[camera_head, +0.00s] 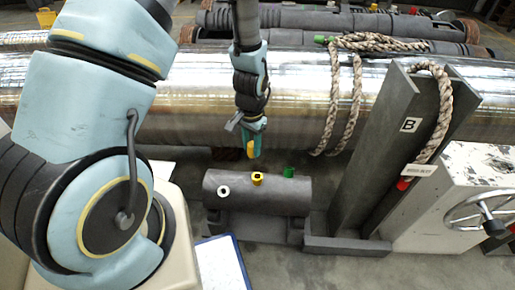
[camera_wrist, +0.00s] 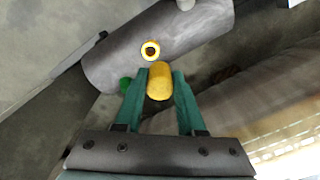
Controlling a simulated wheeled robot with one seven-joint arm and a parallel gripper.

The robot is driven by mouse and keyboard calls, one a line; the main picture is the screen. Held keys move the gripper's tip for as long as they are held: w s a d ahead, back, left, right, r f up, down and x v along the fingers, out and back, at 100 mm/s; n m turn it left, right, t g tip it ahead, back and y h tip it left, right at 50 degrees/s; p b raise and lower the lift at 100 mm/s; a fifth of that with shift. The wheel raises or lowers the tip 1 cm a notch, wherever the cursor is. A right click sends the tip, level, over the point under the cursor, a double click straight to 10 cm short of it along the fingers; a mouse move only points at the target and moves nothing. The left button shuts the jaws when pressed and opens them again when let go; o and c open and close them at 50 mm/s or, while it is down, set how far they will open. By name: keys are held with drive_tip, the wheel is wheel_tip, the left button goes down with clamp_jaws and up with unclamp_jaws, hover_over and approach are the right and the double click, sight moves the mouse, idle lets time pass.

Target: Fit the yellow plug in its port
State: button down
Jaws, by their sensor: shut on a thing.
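My gripper (camera_head: 252,146) is shut on the yellow plug (camera_wrist: 159,82), which sits between its two green fingers in the wrist view. The plug hangs above the dark grey cylindrical block (camera_head: 215,184), apart from it. On top of the block is a yellow port (camera_head: 257,178) with a dark round opening; it also shows in the wrist view (camera_wrist: 150,50), just beyond the plug's end. A white port (camera_head: 223,191) is to its left and a green port (camera_head: 288,172) to its right. In the wrist view the green port (camera_wrist: 126,84) is partly hidden beside the left finger.
A large shiny pipe (camera_head: 295,95) with a rope over it lies behind the block. A grey upright channel marked B (camera_head: 400,150) stands to the right, beside a white box with a handwheel (camera_head: 482,215). A clipboard (camera_head: 220,265) lies in front at left.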

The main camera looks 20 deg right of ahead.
drive_tip(key=shift+s+d+f+m, duration=0.4)
drive_tip(key=shift+s+d, duration=0.25)
drive_tip(key=shift+s, duration=0.1)
drive_tip(key=shift+a+r, duration=0.15)
wheel_tip(320, 180, down, 6)
drive_tip(key=b, duration=0.3)
drive_tip(key=shift+r+p, duration=0.1)
drive_tip(key=shift+p, duration=0.2)
idle(1.7)
drive_tip(key=shift+f+b, duration=1.1)
drive_tip(key=shift+f, duration=0.85)
